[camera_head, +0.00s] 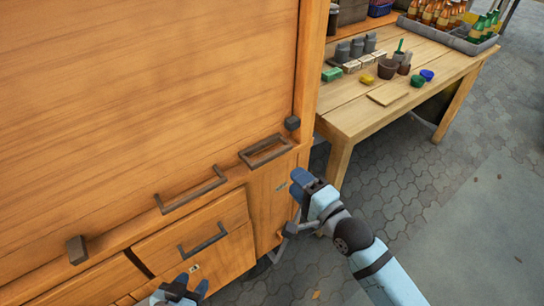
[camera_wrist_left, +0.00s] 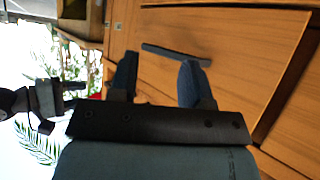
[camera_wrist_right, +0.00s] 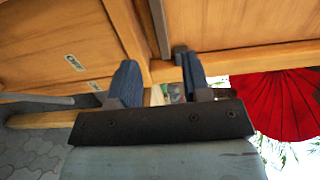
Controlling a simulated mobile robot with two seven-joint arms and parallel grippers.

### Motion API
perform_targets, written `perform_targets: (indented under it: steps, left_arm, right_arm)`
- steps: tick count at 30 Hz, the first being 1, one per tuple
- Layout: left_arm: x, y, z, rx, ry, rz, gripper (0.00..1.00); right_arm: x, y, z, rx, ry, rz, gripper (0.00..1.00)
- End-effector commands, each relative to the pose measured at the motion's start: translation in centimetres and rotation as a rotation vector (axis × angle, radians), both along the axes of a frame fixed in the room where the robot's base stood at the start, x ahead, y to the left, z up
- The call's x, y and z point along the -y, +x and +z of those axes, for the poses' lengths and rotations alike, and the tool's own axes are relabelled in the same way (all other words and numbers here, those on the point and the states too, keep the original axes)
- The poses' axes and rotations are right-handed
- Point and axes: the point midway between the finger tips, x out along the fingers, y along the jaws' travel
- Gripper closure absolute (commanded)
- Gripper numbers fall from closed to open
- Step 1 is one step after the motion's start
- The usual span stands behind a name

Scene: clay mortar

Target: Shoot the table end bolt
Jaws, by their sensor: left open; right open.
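The wooden cabinet (camera_head: 140,90) fills the left of the head view. Dark metal fittings sit along its ledge: a long bar (camera_head: 190,190), a rectangular loop (camera_head: 267,150) and small blocks (camera_head: 77,250) and (camera_head: 292,122). I cannot tell which fitting is the bolt. My right gripper (camera_head: 303,182) is open by the cabinet's right corner. In the right wrist view a dark fitting (camera_wrist_right: 180,50) is close to one finger of this gripper (camera_wrist_right: 160,78). My left gripper (camera_head: 185,287) is open below the drawer handle (camera_head: 203,240). In the left wrist view, a dark bar (camera_wrist_left: 175,52) lies beyond its fingers (camera_wrist_left: 157,80).
A wooden table (camera_head: 350,120) with pots, blocks and a bottle crate (camera_head: 450,35) stands at the back right. Grey paving (camera_head: 430,200) is free to the right. A red fan-shaped thing (camera_wrist_right: 280,110) shows in the right wrist view.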

Motion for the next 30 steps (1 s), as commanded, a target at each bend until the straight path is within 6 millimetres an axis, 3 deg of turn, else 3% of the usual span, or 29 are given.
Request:
perform_targets:
  steps: [9, 15, 28, 30]
  left_arm:
    - [0.2, 0.1, -0.1, 0.013, -0.012, -0.002, 0.56]
    - [0.3, 0.2, 0.2, 0.022, -0.018, -0.002, 0.56]
    - [0.3, 0.2, 0.0, 0.019, -0.018, -0.003, 0.56]
    - [0.3, 0.2, 0.0, 0.018, -0.018, -0.003, 0.56]
  right_arm:
    - [-4.1, 5.6, 0.0, 0.002, -0.001, 0.0, 0.56]
    - [-5.7, 7.8, -0.1, 0.001, -0.002, 0.0, 0.56]
    - [-6.3, 8.7, 0.0, 0.001, -0.003, 0.0, 0.56]
    - [-6.3, 8.7, 0.0, 0.001, -0.003, 0.0, 0.7]
